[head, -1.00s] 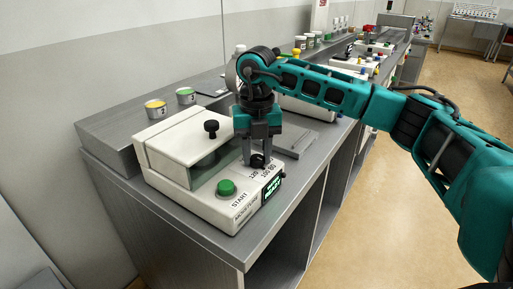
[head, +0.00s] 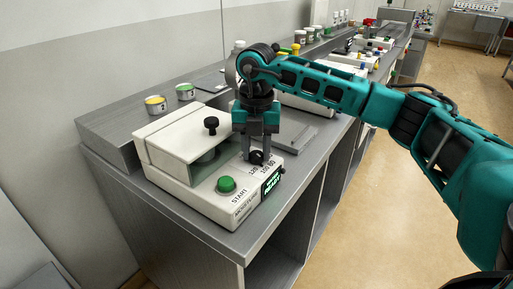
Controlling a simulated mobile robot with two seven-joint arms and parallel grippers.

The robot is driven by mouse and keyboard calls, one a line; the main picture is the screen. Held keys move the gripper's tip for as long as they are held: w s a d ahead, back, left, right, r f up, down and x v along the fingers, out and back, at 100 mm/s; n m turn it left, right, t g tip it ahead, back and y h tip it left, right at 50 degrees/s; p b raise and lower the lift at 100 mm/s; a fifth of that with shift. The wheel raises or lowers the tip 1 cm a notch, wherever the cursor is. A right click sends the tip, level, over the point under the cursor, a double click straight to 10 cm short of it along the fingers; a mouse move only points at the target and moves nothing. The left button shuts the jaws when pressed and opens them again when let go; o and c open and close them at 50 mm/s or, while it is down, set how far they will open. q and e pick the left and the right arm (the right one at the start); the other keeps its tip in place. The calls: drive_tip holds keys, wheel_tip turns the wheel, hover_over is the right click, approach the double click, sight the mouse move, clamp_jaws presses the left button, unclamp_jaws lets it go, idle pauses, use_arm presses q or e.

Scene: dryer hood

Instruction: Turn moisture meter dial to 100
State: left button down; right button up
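The moisture meter (head: 205,202) is a white box on the grey bench, with a lid bearing a black knob (head: 211,124), a green START button (head: 226,184) and a lit green display (head: 272,181). Its small black dial (head: 257,157) sits beside printed marks 120, 100 and 80. My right gripper (head: 257,152) points straight down over the dial, with a finger on each side of it. The fingers look closed in around the dial, but firm contact is hard to make out. The dial's pointer is too small to read. My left gripper is not in view.
Two small cups, one yellow-topped (head: 155,105) and one green-topped (head: 185,92), stand on the raised shelf behind the meter. A grey flat plate (head: 297,137) lies right of the gripper. More instruments and jars line the bench farther back.

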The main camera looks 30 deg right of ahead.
sight(257, 153)
drive_tip(key=o, duration=0.5)
drive_tip(key=shift+c, duration=0.2)
wheel_tip(257, 153, up, 13)
drive_tip(key=shift+p, duration=0.4)
idle(0.3)
